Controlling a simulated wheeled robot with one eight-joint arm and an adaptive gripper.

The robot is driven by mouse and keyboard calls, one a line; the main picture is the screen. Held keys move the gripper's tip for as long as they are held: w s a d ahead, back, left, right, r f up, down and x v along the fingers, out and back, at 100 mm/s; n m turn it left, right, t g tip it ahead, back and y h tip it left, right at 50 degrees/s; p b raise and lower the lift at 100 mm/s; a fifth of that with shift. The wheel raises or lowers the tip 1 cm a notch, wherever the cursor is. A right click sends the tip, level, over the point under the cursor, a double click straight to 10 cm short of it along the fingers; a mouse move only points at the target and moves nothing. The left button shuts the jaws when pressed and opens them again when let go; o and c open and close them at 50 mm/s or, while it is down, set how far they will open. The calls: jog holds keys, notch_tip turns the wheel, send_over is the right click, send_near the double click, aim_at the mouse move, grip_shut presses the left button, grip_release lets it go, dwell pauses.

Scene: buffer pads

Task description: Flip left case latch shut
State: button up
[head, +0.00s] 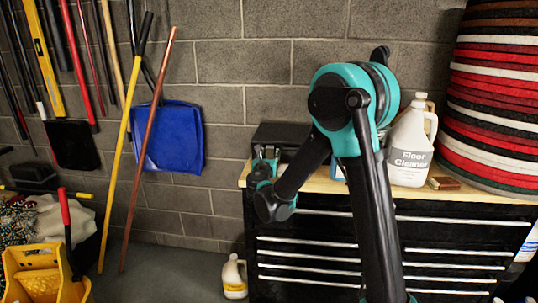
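A black case (290,133) sits at the left end of the wooden top of a black drawer cabinet. Its lid looks down, but its front is partly hidden by my arm. I cannot make out the left latch. My gripper (265,154) is at the case's left front, at the end of my teal and black arm. It is small in the view, and whether it touches the case or a latch cannot be told. Its finger opening is too small to read.
The cabinet's wooden top (455,196) also bears a white floor cleaner jug (410,145) and a small brown block (443,183). Stacked round pads (495,90) stand at the right. A yellow mop bucket (40,275) and a small jug (234,277) are on the floor.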

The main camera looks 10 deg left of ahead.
grip_shut()
jog(key=shift+w+r+g, duration=0.3)
jog(key=shift+w+g, duration=0.15)
jog(key=shift+g, duration=0.55)
jog(key=shift+o, duration=1.4)
grip_release()
jog(key=s, duration=0.4)
jog(key=s+r, duration=0.1)
jog(key=s, duration=0.3)
jog(key=s+r, duration=0.1)
jog(key=s, duration=0.3)
jog(key=shift+a, duration=0.2)
